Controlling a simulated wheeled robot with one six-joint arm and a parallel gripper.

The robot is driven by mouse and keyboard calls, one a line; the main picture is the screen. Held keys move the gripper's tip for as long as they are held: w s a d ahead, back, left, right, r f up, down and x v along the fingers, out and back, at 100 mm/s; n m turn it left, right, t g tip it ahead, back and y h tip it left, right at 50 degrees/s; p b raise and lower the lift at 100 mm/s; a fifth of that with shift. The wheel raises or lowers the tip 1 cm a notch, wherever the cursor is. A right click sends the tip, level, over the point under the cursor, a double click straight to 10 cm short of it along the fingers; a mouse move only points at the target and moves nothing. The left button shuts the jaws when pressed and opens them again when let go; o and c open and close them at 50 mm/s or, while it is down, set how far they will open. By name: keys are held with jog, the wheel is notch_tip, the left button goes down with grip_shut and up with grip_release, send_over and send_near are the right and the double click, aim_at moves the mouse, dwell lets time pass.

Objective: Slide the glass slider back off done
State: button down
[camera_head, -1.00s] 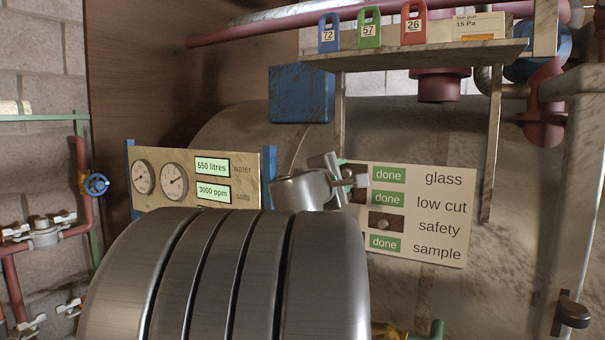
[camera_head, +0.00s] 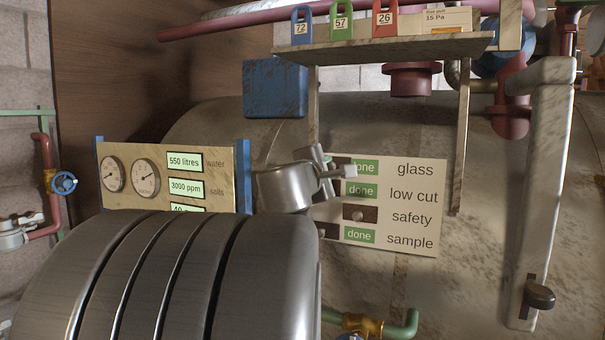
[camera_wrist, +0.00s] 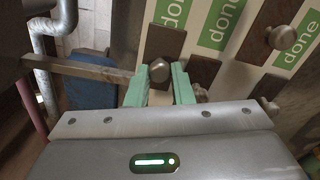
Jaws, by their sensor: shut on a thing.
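The glass slider is a dark plate (camera_wrist: 163,42) with a round metal knob (camera_wrist: 159,70) in the wrist view. My gripper (camera_wrist: 161,80) is shut on this knob, with one green fingertip on each side. In the head view my gripper (camera_head: 346,172) is at the left end of the glass row, in front of the slider. The green "done" label (camera_head: 367,167) of that row shows only partly there, its left end covered. The white panel (camera_head: 425,205) carries the rows glass, low cut, safety and sample.
The low cut (camera_head: 360,190) and sample (camera_head: 360,236) rows show green "done". The safety slider (camera_head: 358,214) covers its label. A gauge panel (camera_head: 225,165) stands to the left. A shelf (camera_head: 400,48) with coloured padlocks hangs above, and a pale lever (camera_head: 545,190) stands at right.

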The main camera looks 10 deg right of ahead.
jog(key=s+d, duration=0.1)
jog(key=d, duration=0.1)
jog(key=s+d+b, duration=0.2)
jog(key=d, duration=0.1)
jog(key=shift+s+d+f, duration=0.15)
jog(key=shift+s+d, duration=0.2)
jog(key=shift+s, duration=0.05)
jog(key=c, duration=1.3)
grip_release()
jog(key=shift+s+d, duration=0.1)
jog(key=shift+d, duration=0.05)
jog(key=shift+o, duration=0.2)
